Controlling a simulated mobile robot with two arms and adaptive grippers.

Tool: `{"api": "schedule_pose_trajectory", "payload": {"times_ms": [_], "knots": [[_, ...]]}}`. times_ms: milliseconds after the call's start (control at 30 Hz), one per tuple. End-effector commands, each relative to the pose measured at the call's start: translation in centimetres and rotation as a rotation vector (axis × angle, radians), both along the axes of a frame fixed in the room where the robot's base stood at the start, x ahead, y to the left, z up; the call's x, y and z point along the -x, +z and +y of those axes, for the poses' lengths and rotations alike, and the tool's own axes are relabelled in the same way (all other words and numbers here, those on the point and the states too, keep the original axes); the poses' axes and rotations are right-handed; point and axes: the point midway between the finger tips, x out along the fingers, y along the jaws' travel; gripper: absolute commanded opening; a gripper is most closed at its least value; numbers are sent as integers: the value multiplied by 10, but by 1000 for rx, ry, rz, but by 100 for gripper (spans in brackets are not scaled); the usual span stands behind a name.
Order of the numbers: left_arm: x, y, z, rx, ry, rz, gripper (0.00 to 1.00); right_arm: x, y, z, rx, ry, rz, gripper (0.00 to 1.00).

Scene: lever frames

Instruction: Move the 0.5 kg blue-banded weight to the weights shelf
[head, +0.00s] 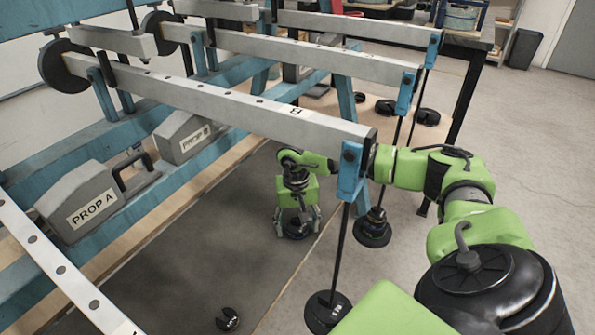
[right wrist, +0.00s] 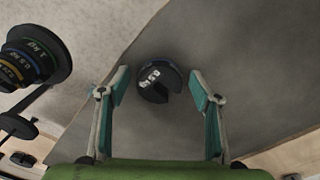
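A dark slotted weight (right wrist: 150,70) with a bluish rim and white lettering lies on the grey mat in the right wrist view. Its slot faces down and right. In the head view it shows only partly, as a dark disc (head: 296,233) under my right gripper. My right gripper (head: 297,218) points down over it. In the right wrist view the fingers (right wrist: 158,92) are spread wide, one on each side, with nothing between them held. Whether they are level with the weight is hard to tell. My left gripper is not in view. I cannot identify the weights shelf.
A loose weight (head: 228,319) lies on the mat (head: 180,265). PROP A (head: 90,203) stands left.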

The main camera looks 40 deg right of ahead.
Motion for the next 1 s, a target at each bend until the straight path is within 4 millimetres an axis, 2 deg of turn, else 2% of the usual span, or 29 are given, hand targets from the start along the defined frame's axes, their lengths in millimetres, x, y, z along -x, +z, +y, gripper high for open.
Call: {"api": "schedule_pose_trajectory", "payload": {"times_ms": [167, 233, 600, 700, 800, 1000], "knots": [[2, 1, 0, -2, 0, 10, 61, 0, 2, 0, 0, 0, 0, 58], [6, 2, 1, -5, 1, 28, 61, -1, 11, 0, 0, 0, -2, 58], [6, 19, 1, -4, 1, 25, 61, 0, 89, 3, 0, 0, -4, 58], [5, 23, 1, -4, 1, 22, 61, 0, 104, 4, 1, 1, -3, 58], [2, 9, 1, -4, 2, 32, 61, 1, 115, 4, 0, 1, -2, 58], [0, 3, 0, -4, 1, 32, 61, 2, 122, 4, 0, 0, 0, 58]]}}
